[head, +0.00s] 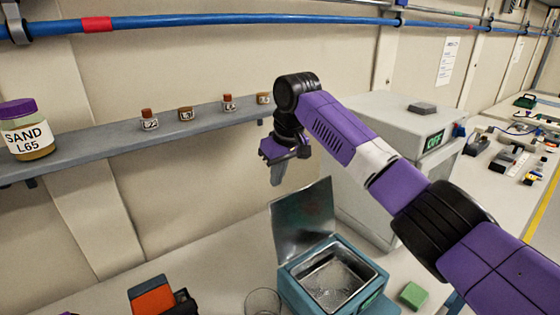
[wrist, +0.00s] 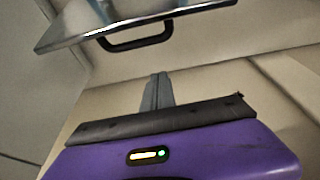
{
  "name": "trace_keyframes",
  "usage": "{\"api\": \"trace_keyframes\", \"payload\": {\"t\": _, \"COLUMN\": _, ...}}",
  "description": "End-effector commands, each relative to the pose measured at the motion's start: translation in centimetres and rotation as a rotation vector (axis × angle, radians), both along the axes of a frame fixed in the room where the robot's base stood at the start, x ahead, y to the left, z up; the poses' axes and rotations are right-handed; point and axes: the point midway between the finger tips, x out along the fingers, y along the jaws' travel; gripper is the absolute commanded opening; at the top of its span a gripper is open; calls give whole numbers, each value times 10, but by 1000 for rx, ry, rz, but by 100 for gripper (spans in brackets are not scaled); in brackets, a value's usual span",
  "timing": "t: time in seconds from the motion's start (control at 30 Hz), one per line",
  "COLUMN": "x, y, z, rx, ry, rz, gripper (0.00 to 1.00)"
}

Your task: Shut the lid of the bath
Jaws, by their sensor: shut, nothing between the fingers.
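The bath (head: 335,283) is a teal box with a metal basin, standing on the bench at the lower middle of the head view. Its silver lid (head: 303,218) stands open, roughly upright, at the back of the box. In the wrist view the lid's metal plate (wrist: 75,31) crosses the top, with a dark handle (wrist: 137,41) on it. My gripper (head: 277,182) is shut and empty, just above and left of the lid's upper edge in the head view. Its closed fingers (wrist: 155,80) point towards the handle in the wrist view, with a gap between.
A grey shelf (head: 95,151) holds a sand jar (head: 28,130) and several small jars. A pale instrument box (head: 390,115) stands right of the lid. A green block (head: 413,295) and a glass beaker (head: 262,302) flank the bath. An orange-and-black item (head: 152,298) is lower left.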

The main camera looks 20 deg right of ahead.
Motion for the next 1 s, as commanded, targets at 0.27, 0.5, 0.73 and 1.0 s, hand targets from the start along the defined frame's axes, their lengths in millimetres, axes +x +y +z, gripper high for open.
{"api": "trace_keyframes", "payload": {"t": 0.27, "x": -15, "y": -6, "z": -7, "rx": 0, "ry": -1, "rz": 1, "gripper": 0}}
{"api": "trace_keyframes", "payload": {"t": 0.5, "x": -31, "y": -11, "z": -6, "rx": -1, "ry": 0, "rz": 0, "gripper": 0}}
{"api": "trace_keyframes", "payload": {"t": 0.73, "x": -36, "y": -12, "z": -7, "rx": -1, "ry": 0, "rz": 0, "gripper": 0}}
{"api": "trace_keyframes", "payload": {"t": 1.0, "x": -36, "y": -12, "z": -7, "rx": -1, "ry": -1, "rz": 0, "gripper": 0}}
